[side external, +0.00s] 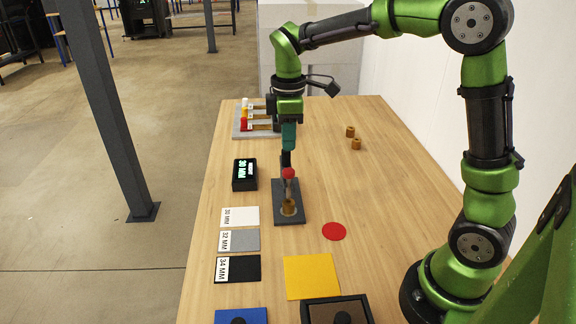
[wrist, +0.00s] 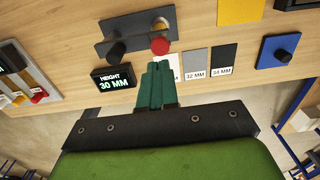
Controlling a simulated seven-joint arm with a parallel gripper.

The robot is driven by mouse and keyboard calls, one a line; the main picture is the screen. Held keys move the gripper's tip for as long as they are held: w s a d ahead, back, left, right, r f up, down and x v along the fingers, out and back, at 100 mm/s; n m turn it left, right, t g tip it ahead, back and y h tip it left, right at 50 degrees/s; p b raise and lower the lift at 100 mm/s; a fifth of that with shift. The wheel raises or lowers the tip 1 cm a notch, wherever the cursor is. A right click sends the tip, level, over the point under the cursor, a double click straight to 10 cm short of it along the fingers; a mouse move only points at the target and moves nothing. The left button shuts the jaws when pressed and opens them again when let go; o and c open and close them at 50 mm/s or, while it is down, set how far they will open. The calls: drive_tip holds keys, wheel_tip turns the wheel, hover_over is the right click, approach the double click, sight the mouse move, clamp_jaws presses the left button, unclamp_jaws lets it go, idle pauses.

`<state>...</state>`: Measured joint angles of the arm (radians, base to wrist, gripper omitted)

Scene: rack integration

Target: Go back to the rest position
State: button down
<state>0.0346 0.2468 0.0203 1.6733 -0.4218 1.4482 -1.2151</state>
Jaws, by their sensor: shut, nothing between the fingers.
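My gripper (side external: 288,150) is shut and empty. It hangs over the far end of the dark measuring fixture (side external: 289,217), above the wooden table (side external: 400,165). In the wrist view its green fingers (wrist: 156,85) are together, with the fixture (wrist: 122,33) beyond them. A red knob (side external: 288,173) stands on the fixture, and a brass part (side external: 289,206) sits at its near end. The knob also shows in the wrist view (wrist: 160,46), just past the fingertips. Whether the fingers touch the fixture is unclear.
A display (side external: 244,174) reading 30 MM stands left of the fixture. White, grey and black labelled cards (side external: 238,240) lie nearer. Two brass parts (side external: 353,138) stand on the right. A red disc (side external: 334,231), yellow square (side external: 311,277) and blue pad (side external: 241,316) lie in front.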

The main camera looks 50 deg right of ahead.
drive_tip(key=shift+r, duration=0.85)
drive_tip(key=s+a+r+m+t+y, duration=0.1)
drive_tip(key=s+a+m+t, duration=0.1)
drive_tip(key=s+m, duration=0.4)
drive_tip(key=s+a+r+m+t+y, duration=0.1)
drive_tip(key=s+m+t, duration=0.4)
drive_tip(key=s, duration=0.5)
drive_tip(key=shift+s+a+r+m, duration=0.4)
drive_tip(key=shift+a+m, duration=0.1)
drive_tip(key=shift+m, duration=0.5)
